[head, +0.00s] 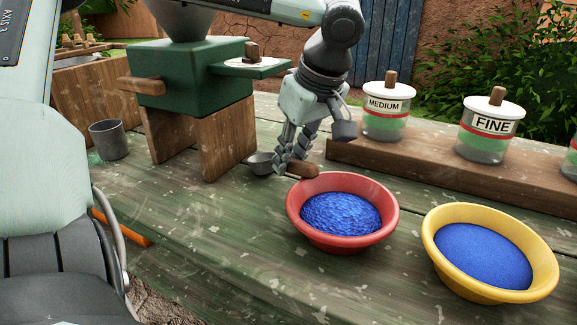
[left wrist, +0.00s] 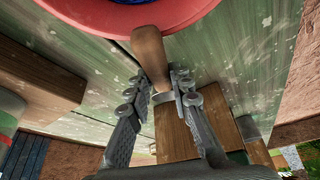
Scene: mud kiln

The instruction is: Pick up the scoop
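The scoop has a grey metal bowl (head: 260,163) and a brown wooden handle (head: 303,170). It lies on the green table between the mill and the red bowl. My left gripper (head: 291,162) points down at the scoop, its fingers across the part where bowl meets handle. In the left wrist view the handle (left wrist: 150,55) runs between the two fingertips (left wrist: 162,82), with a small gap showing on each side. The gripper looks open around it, and the scoop's bowl is mostly hidden there. My right gripper is not seen.
A red bowl (head: 300,222) of blue grains stands just right of the handle, a yellow bowl (head: 548,285) farther right. The green mill (head: 190,85) on wooden legs and a grey cup (head: 108,140) stand left. Lidded jars (head: 385,125) line a wooden shelf (head: 430,168) behind.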

